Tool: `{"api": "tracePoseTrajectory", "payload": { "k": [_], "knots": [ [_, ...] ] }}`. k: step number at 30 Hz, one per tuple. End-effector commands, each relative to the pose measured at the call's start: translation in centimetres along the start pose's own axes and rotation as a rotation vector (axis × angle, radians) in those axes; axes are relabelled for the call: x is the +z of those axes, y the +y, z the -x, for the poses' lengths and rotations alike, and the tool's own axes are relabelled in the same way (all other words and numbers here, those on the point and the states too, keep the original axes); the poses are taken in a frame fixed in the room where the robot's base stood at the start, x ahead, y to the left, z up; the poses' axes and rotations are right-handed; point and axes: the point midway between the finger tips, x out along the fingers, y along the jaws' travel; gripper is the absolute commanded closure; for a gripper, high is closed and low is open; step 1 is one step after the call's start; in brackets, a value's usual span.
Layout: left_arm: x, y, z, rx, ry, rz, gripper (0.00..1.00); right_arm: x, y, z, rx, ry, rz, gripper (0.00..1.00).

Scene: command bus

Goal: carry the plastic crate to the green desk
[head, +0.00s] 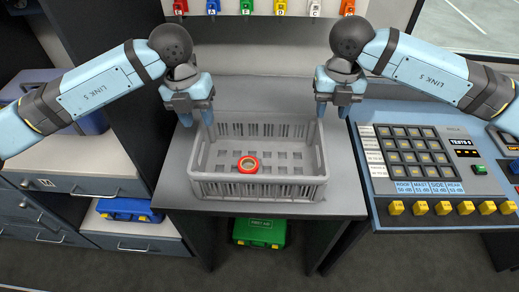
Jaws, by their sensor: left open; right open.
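The grey plastic crate (258,188) sits on a grey desktop (185,197) in the middle of the head view. A red ring-shaped roll (248,164) lies inside it, left of centre. My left gripper (198,120) is open above the crate's back left side. My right gripper (331,112) is open above the back right corner. The fingers look close to the crate's side rims, but whether they touch cannot be told. No green desk can be made out in this view.
A control panel (420,165) with buttons and yellow switches stands right of the crate. A green first-aid case (259,232) is under the desktop. A blue case (128,211) sits in the left cabinet. Coloured lettered tags (246,6) hang along the back wall.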

Motion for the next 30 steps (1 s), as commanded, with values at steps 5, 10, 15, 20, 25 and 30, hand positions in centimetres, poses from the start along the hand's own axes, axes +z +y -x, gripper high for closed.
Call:
{"api": "tracePoseTrajectory", "payload": {
  "k": [5, 10, 15, 20, 25, 30],
  "knots": [
    [1.3, 2.4, 1.9, 0.130, -0.059, 0.054, 0.60, 0.1, -0.2, 0.1, -0.009, -0.005, -0.005, 0.60],
    [1.3, 2.5, 2.0, 0.138, -0.062, 0.058, 0.60, 0.1, -0.2, 0.1, -0.009, -0.005, -0.005, 0.60],
    [1.3, 2.5, 1.9, 0.136, -0.061, 0.057, 0.60, 0.1, -0.2, 0.0, -0.009, -0.005, -0.004, 0.60],
    [1.3, 2.6, 0.6, 0.135, -0.058, 0.057, 0.60, 0.1, -0.2, -1.3, -0.009, -0.003, -0.004, 0.60],
    [1.4, 3.0, -2.3, 0.134, -0.057, 0.057, 0.60, 0.1, -0.2, -4.2, -0.009, -0.002, -0.005, 0.60],
    [1.6, 3.5, -5.7, 0.134, -0.057, 0.057, 0.60, 0.1, -0.2, -7.7, -0.009, -0.002, -0.005, 0.60]
  ]
}}
